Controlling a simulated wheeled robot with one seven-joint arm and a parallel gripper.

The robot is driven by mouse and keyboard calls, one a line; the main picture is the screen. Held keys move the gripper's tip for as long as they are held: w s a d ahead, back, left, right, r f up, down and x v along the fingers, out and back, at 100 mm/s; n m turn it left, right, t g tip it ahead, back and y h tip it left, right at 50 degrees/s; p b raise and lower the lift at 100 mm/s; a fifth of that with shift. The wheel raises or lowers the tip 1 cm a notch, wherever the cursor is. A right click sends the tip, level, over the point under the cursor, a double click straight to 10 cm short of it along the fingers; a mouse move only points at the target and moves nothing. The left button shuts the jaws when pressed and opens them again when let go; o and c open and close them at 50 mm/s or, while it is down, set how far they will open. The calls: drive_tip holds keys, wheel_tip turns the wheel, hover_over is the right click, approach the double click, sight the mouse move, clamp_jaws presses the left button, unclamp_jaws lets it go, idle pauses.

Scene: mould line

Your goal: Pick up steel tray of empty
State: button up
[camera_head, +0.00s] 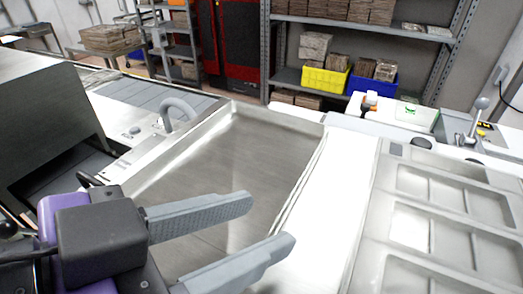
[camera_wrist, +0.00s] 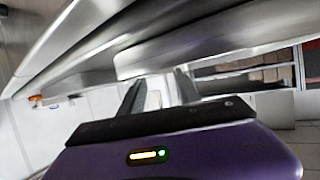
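A shallow, empty steel tray (camera_head: 262,150) with low raised walls lies on the counter in the middle of the head view. My gripper (camera_head: 265,223) is in front of the tray's near part in that view, with its two grey fingers apart and nothing seen between them. The fingers hide part of the tray; whether they touch it I cannot tell. In the wrist view, my gripper (camera_wrist: 160,95) points towards blurred metal edges, which I cannot surely identify. A pale metal tray (camera_head: 381,205) with several empty rectangular compartments lies at the right.
A white strip of counter (camera_head: 335,200) runs between the two trays. A dark steel housing (camera_head: 45,120) stands at the left. A lever with a round knob (camera_head: 478,115) rises at the back right. Shelving behind holds a yellow bin (camera_head: 325,82) and a blue bin (camera_head: 372,86).

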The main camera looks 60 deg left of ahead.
sight(277, 217)
drive_tip(key=shift+p+x, duration=0.45)
drive_tip(key=shift+x, duration=1.1)
clamp_jaws()
